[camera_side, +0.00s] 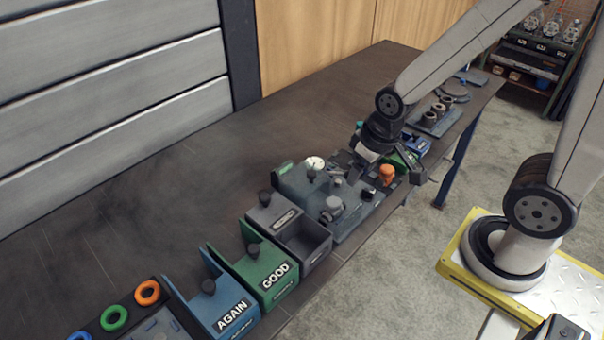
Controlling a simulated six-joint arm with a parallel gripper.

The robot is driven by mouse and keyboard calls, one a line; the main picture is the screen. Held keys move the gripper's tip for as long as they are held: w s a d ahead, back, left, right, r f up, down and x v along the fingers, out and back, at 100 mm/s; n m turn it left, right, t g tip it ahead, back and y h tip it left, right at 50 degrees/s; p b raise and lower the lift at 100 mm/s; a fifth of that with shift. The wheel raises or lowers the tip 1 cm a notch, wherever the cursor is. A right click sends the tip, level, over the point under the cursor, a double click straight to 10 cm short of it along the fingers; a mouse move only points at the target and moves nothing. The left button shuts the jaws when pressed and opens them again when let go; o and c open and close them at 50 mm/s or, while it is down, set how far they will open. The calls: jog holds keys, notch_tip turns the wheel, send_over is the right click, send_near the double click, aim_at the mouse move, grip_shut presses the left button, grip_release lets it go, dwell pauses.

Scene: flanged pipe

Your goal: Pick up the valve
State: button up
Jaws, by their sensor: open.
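My gripper (398,168) hangs over the far right part of the blue-grey work fixture (352,228), with its jaws open and apparently empty. A small orange knob-like part (386,173) stands just below and left of it; this may be the valve, but its body is too small to make out. A grey round fitting (332,208) sits on the fixture nearer the camera. A white round gauge-like part (314,163) is at the fixture's back left. My wrist and gripper hide part of the fixture's far end.
A green bin labelled GOOD (266,274), a blue bin labelled AGAIN (222,306) and a grey bin (311,237) line the bench's front edge. Coloured rings (114,318) lie at lower left. A tray of dark cylinders (433,121) is beyond my gripper. The bench's back left is clear.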

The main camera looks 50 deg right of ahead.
jog(key=m+g, duration=0.2)
jog(key=m, duration=1.1)
send_over(334, 201)
jog(key=s, duration=0.1)
jog(key=f, duration=0.4)
jog(key=shift+s+d+f, duration=0.1)
jog(key=shift+s+f, duration=0.1)
jog(key=shift+f, duration=0.05)
jog(key=f+m, duration=0.1)
jog(key=m, duration=0.1)
jog(key=w+f+m, duration=0.1)
jog(key=m, duration=0.2)
jog(key=shift+w+g, duration=0.1)
jog(key=shift+g, duration=0.2)
jog(key=shift+f, duration=0.2)
jog(key=shift+f, duration=1.2)
jog(key=shift+w+f, duration=0.1)
jog(key=shift+f, duration=2.5)
